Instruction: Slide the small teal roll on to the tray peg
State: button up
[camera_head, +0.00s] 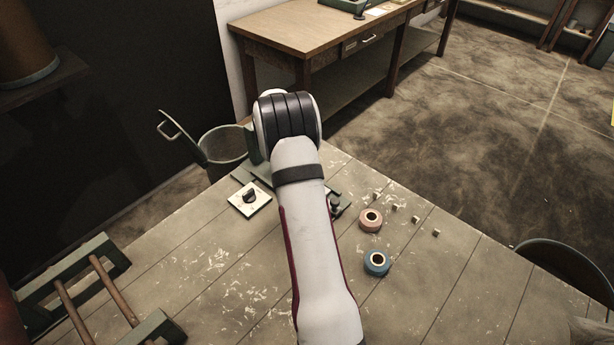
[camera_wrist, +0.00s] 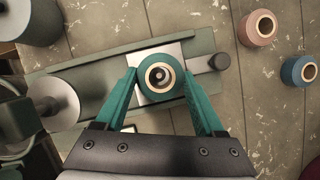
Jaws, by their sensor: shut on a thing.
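My gripper (camera_wrist: 160,77) shows in the wrist view, its two green fingers closed on opposite sides of the small teal roll (camera_wrist: 160,92). The roll has a dark teal outside and a tan core, and I look down on its end. A pale metal plate (camera_wrist: 143,97) lies below it on a green base. Something small and round shows inside the roll's dark hole; I cannot tell whether it is the tray peg or whether the roll is around it. In the head view my arm hides the gripper and the roll.
A pink roll (camera_head: 370,220) and a blue roll (camera_head: 376,262) lie on the worktable (camera_head: 450,290) to the right, with several small cubes near them. A black knob (camera_wrist: 219,62) stands right of the plate. A grey spool (camera_wrist: 55,98) is at left. The front right of the table is clear.

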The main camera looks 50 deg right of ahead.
jog(key=s+a+r+m+g+y, duration=0.1)
jog(key=a+r+m, duration=0.4)
jog(key=a+r, duration=0.5)
jog(key=a+r+m+g+y, duration=0.15)
jog(key=a+r+m, duration=0.4)
jog(key=a, duration=0.85)
jog(key=s+a+r+m+g+y, duration=0.15)
jog(key=a+r+m, duration=0.25)
jog(key=a+r, duration=0.55)
jog(key=d+f+n+t+h, duration=0.1)
jog(key=d+f+n, duration=0.3)
jog(key=d+f, duration=0.5)
jog(key=w+d+f+n+t+h, duration=0.1)
jog(key=d+f+n, duration=0.4)
jog(key=d+f, duration=0.4)
jog(key=w+d+f+n+t+h, duration=0.1)
jog(key=d+f+n, duration=0.4)
jog(key=d, duration=1)
jog(key=shift+w+d+f+n+t+h, duration=0.15)
jog(key=shift+f+t+h, duration=0.1)
jog(key=shift+f, duration=0.7)
jog(key=shift+w+d+f+n+t+h, duration=0.1)
jog(key=shift+f+t+h, duration=0.15)
jog(key=shift+f, duration=0.7)
jog(key=o, duration=1.3)
jog(key=shift+o, duration=0.2)
jog(key=shift+r, duration=0.1)
